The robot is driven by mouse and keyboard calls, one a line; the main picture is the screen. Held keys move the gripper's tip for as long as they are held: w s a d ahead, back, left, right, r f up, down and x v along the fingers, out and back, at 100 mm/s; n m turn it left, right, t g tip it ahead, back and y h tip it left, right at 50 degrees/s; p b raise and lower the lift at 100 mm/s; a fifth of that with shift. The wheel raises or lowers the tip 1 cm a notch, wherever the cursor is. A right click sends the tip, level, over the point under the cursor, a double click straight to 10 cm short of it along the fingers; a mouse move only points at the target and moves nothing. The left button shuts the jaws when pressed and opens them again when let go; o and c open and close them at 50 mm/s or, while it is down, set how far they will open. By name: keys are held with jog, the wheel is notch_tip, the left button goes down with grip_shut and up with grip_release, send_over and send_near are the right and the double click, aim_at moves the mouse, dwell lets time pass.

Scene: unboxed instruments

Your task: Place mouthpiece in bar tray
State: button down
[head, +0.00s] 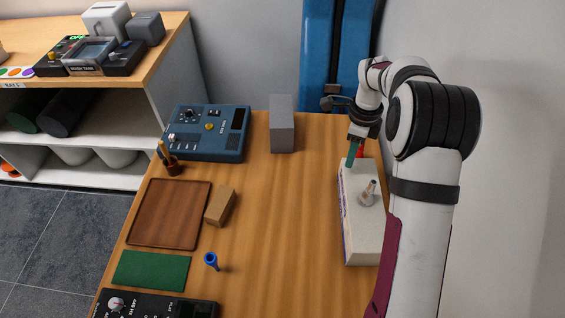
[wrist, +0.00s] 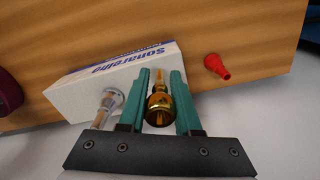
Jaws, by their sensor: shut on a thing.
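My gripper (wrist: 160,78) has its teal fingers shut on a gold mouthpiece (wrist: 158,106). In the head view my gripper (head: 351,162) is at the far end of the white box, on the table's right side; the gold mouthpiece is hidden there. I cannot tell whether it touches anything below. A silver mouthpiece (head: 368,193) stands on the white box and also shows in the wrist view (wrist: 106,106). A red mouthpiece (wrist: 216,66) is on the table close to the gripper. A blue mouthpiece (head: 211,261) stands near the front. The brown tray (head: 205,197) lies empty at the left.
The white box (head: 362,240) lies along the right edge. A grey block (head: 282,125) and a blue device (head: 209,133) stand at the back. A small brown block (head: 220,206) is right of the tray, and a green mat (head: 151,271) in front. The table's middle is clear.

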jog(key=a+n, duration=0.6)
jog(key=a, duration=0.4)
jog(key=n, duration=1.3)
send_over(179, 219)
notch_tip(179, 219, down, 6)
jog(key=shift+f, duration=0.15)
notch_tip(179, 219, down, 4)
jog(key=c, duration=0.6)
grip_release()
jog(key=shift+f, duration=0.1)
